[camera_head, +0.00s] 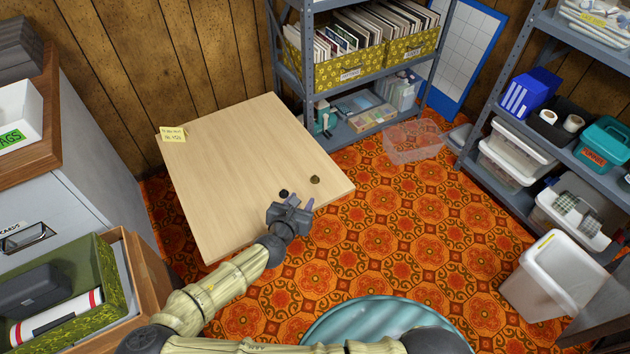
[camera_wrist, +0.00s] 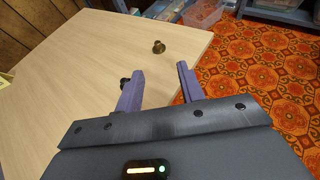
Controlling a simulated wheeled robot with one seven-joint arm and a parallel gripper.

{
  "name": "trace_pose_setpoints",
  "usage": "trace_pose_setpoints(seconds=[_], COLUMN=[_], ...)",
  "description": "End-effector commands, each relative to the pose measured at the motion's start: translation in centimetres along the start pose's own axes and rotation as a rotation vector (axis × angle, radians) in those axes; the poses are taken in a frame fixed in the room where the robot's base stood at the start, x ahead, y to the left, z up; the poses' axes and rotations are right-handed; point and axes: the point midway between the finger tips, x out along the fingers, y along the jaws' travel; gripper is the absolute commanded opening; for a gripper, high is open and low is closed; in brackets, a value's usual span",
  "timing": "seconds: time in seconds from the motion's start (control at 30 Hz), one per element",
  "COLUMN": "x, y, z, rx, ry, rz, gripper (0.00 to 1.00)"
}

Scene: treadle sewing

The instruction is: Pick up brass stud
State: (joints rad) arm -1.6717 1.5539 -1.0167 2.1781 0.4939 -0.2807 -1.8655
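A small brass stud (camera_head: 315,180) stands on the light wooden table, near its right corner. It also shows in the wrist view (camera_wrist: 158,47), beyond my fingertips and apart from them. A small dark round object (camera_head: 283,193) lies on the table by my gripper's left finger; in the wrist view it is partly hidden beside that finger (camera_wrist: 124,84). My gripper (camera_head: 299,202) is over the table's near right edge. Its two purple fingers (camera_wrist: 158,75) are spread apart, with nothing between them.
The table (camera_head: 228,150) is mostly bare, with a yellow note (camera_head: 173,134) at its far left. A shelf unit (camera_head: 360,132) stands behind it. A clear bin (camera_head: 413,141) sits on the patterned carpet (camera_head: 400,215) to the right. A teal round seat (camera_head: 375,318) is in front.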

Motion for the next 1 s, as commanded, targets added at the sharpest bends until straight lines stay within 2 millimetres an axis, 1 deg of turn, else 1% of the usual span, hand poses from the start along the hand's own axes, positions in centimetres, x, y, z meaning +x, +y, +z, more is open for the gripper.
trace_pose_setpoints(seconds=[0.03,0.4,0.5,0.6,0.9,1.0], x=[1.1,7.1,8.4,9.1,9.2,9.6], y=[0.0,0.0,0.0,0.0,0.1,0.1], z=[-0.3,-0.3,-0.3,-0.1,0.0,-0.2], rx=[0.004,0.005,0.004,0.003,0.001,0.002], ry=[0.001,0.0,0.0,0.0,0.0,0.0], rz=[-0.001,-0.001,-0.001,0.0,0.0,0.0], gripper=[0.39,0.39,0.39,0.39,0.39,0.39])
